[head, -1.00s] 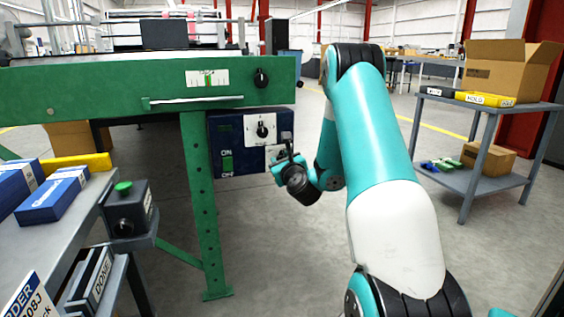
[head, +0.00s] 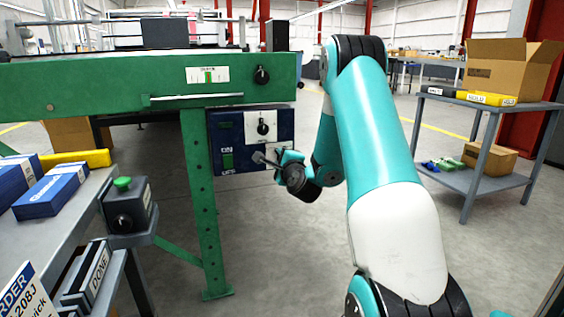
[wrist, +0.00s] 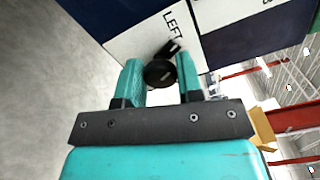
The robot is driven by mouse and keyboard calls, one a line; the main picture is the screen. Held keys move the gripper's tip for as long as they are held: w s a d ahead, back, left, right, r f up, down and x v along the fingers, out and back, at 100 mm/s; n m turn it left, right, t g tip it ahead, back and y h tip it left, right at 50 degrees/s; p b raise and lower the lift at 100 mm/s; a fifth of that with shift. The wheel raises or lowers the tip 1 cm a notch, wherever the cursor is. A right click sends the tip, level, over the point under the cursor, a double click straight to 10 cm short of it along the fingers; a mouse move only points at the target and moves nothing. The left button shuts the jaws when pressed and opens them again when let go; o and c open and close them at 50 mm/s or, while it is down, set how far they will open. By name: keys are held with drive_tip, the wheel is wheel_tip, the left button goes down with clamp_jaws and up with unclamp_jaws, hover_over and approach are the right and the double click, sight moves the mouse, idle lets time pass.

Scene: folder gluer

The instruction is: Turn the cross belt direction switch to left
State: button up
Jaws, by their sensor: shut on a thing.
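The direction switch is a round black knob (wrist: 160,73) on a white plate (wrist: 128,43) in the wrist view. The word LEFT is printed on the plate just above the knob, with a dark pointer-like part beside it. My gripper (wrist: 161,80) is shut on the knob, a teal finger on each side. In the head view my gripper (head: 268,158) is at the lower right of the blue control panel (head: 240,126), rolled sideways, and hides most of the switch. Any other label on its plate is not readable.
Another black knob on a white plate (head: 263,127) sits just above on the panel. A green leg (head: 203,200) of the machine stands to the left. A bench with a green-button box (head: 128,205) is at left, a grey cart (head: 475,180) at right. The floor between is clear.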

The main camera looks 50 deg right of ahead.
drive_tip(key=shift+f+n+b, duration=0.15)
drive_tip(key=shift+n+b, duration=0.25)
drive_tip(key=shift+n, duration=1.2)
drive_tip(key=o, duration=0.9)
